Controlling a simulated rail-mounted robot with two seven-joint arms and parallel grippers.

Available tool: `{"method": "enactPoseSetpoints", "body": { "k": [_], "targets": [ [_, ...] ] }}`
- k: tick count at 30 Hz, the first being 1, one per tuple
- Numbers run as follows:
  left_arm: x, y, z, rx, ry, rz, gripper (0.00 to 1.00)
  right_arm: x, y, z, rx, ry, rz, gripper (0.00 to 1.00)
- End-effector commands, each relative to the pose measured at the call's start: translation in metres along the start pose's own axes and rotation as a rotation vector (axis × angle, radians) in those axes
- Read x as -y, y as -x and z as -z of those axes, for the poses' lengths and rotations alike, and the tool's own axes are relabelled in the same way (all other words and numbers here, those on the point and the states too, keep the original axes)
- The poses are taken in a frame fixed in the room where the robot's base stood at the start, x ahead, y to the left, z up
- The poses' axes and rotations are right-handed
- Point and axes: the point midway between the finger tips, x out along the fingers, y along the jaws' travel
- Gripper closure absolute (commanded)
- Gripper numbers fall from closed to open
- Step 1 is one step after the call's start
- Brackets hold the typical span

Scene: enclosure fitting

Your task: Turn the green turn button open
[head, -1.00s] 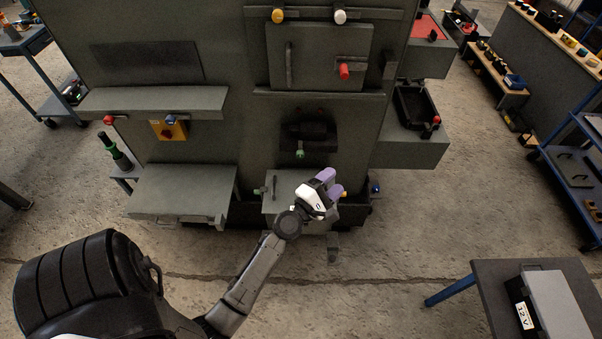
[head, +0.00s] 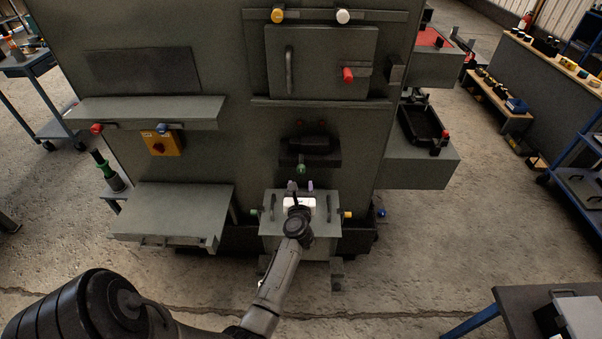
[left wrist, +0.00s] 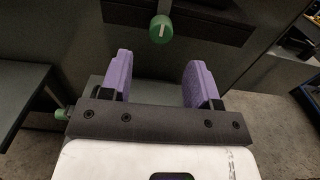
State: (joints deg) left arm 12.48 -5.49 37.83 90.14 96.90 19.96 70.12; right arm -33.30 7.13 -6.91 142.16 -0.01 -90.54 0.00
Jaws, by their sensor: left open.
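A green turn button (head: 301,168) with a pale line on its face sits below a dark recess on the grey cabinet. It also shows at the top of the left wrist view (left wrist: 161,28), beyond and between my fingers. My left gripper (head: 301,187) is open and empty, its two purple fingers (left wrist: 157,80) pointing at the cabinet just below the button and apart from it. A second green knob (head: 254,212) is on the left side of the low grey box; it also shows in the left wrist view (left wrist: 62,114). My right gripper is not in view.
The low grey box (head: 270,228) with handles is under my left gripper, with a yellow knob (head: 347,214) on its right. A grey shelf (head: 170,205) juts out on the left. A closed door (head: 325,60) with a red knob (head: 348,74) is above. The floor in front is clear.

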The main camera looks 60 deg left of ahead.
Motion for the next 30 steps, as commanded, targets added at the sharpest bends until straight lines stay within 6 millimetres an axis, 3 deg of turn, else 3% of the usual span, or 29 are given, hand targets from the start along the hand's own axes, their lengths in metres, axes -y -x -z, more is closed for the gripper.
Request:
{"method": "enactPoseSetpoints", "body": {
  "k": [6, 12, 28, 30],
  "targets": [
    [0.000, -0.039, 0.001, 0.002, -0.001, 0.001, 0.44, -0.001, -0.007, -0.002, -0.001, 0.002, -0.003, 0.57],
    [0.000, -0.061, 0.001, 0.001, -0.001, 0.001, 0.44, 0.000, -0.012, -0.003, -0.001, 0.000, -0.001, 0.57],
    [0.000, -0.073, 0.000, 0.001, -0.002, 0.001, 0.44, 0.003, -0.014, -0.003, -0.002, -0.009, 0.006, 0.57],
    [0.000, -0.073, 0.000, 0.001, -0.002, 0.001, 0.50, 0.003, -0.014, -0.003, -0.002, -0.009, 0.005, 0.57]
  ]
}}
